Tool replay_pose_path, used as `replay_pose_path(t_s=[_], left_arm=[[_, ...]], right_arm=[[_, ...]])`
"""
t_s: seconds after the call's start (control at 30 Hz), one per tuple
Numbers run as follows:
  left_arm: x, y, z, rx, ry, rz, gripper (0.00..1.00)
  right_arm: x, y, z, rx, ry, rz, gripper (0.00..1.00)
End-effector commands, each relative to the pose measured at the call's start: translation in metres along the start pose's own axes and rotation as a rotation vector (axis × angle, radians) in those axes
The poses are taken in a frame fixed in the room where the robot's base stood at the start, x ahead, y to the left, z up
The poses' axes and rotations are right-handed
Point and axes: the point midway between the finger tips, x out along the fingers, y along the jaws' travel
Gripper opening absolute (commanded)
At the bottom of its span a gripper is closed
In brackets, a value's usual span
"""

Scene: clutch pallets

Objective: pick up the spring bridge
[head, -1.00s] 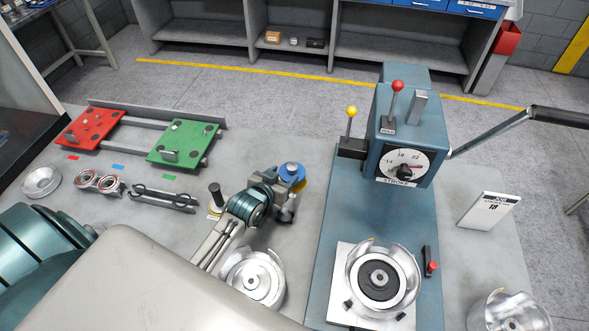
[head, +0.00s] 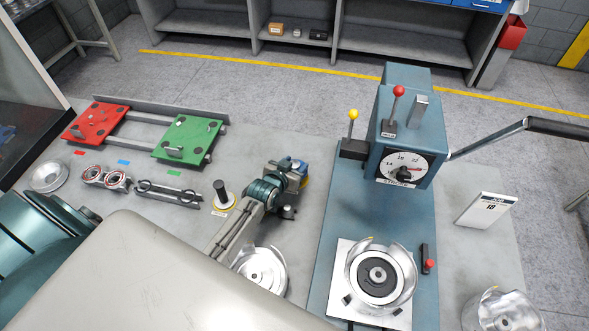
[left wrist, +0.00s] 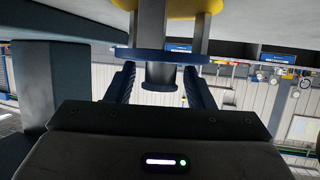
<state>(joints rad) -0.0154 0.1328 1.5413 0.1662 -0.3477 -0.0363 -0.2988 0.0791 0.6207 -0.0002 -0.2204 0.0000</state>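The spring bridge, which I take to be the piece with a blue round plate over a yellow base (head: 303,181), stands on the bench left of the blue press. In the head view my left gripper (head: 291,173) covers much of it. In the left wrist view the spring bridge (left wrist: 160,53) shows its blue plate, grey posts, yellow ring and a short central knob. The fingers of my left gripper (left wrist: 159,85) are on either side of the knob, with gaps visible on both sides. My right gripper is not in view.
The blue press (head: 405,140) with levers stands close on the right. A silver housing (head: 262,268) lies below my left forearm. A black peg (head: 222,195), two ringed parts (head: 106,177), and red (head: 95,122) and green (head: 187,138) pallets are to the left.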

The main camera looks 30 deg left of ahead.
Motion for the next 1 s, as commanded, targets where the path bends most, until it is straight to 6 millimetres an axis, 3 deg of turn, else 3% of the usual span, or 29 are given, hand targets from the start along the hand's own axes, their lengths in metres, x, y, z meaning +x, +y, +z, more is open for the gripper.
replay_pose_path(t_s=[0.03,0.23,0.67,1.0], left_arm=[[0.0,0.0,0.0,0.0,0.0,0.0,0.38],[0.0,0.0,0.0,0.0,0.0,0.0,0.0],[-0.003,0.0,-0.01,0.0,0.004,0.001,0.0],[-0.021,0.0,-0.054,0.002,0.007,0.0,0.0]], right_arm=[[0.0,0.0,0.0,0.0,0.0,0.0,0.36],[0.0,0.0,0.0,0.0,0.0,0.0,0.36],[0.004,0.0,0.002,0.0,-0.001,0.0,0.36],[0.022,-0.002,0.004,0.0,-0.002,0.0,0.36]])
